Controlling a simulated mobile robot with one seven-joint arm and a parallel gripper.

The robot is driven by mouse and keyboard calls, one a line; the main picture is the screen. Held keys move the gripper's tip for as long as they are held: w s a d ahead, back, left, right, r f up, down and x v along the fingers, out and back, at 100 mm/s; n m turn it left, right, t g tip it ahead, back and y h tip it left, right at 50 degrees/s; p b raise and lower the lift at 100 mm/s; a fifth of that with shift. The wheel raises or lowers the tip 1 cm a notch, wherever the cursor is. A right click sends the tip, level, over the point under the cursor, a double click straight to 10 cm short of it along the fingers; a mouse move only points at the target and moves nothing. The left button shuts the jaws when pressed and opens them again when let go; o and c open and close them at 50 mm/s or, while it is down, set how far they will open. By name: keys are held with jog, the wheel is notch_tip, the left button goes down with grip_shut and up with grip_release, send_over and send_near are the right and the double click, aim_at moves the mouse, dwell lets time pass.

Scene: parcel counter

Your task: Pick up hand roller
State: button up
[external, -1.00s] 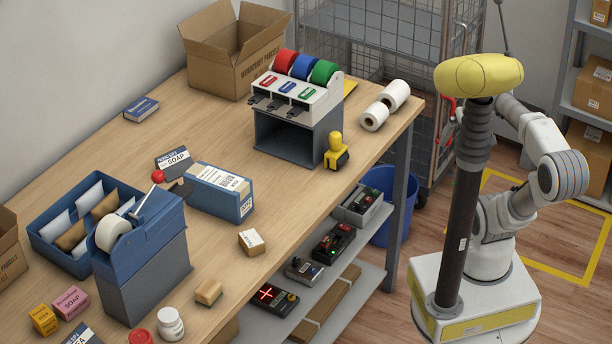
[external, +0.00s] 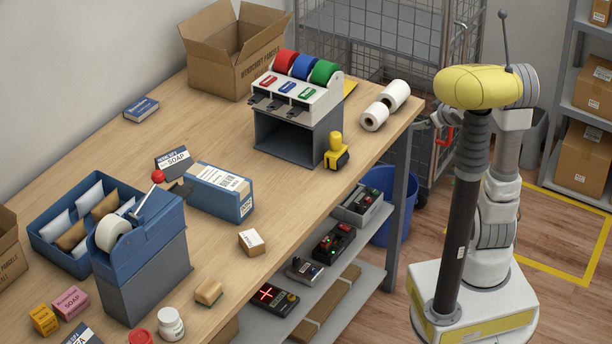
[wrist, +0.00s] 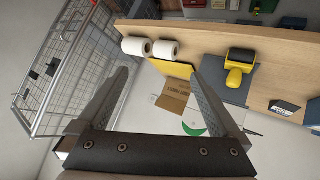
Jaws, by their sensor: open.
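The hand roller (external: 336,152), a yellow thing with an upright knob and a dark base, stands on the counter beside the right side of the tape dispenser. It also shows in the wrist view (wrist: 240,66), right of and beyond my right finger. My gripper (wrist: 162,78) is open and empty, with its two fingers wide apart. It is clear of the hand roller. In the external view my gripper is mostly hidden behind my own body, off the counter's right end.
The dispenser (external: 295,110) with red, blue and green rolls stands beside the roller. Two white paper rolls (external: 385,104) lie near the counter's right end. A wire cage (external: 380,60) stands behind. Bare counter (external: 290,200) lies in front of the roller.

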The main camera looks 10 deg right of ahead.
jog(key=w+a+f+n+y, duration=0.2)
jog(key=a+f+y, duration=0.1)
jog(key=a+f, duration=0.15)
jog(key=n+g+y+b, duration=0.1)
jog(key=n+y, duration=0.1)
jog(key=y, duration=0.4)
send_near(341, 151)
jog(key=b+x, duration=0.1)
jog(key=x, duration=0.2)
jog(key=b+x, duration=0.1)
jog(key=x, duration=0.2)
jog(key=shift+w+a+r, duration=0.1)
jog(key=shift+w+a, duration=0.1)
jog(key=shift+w, duration=0.15)
jog(key=x, duration=0.4)
jog(key=shift+s+a+f+b, duration=0.1)
jog(key=shift+f+b, duration=0.15)
jog(key=shift+b, duration=0.1)
jog(key=shift+w+a+f, duration=0.15)
jog(key=shift+w+a, duration=0.2)
jog(key=shift+w, duration=0.05)
jog(key=c, duration=1.2)
jog(key=shift+r, duration=0.2)
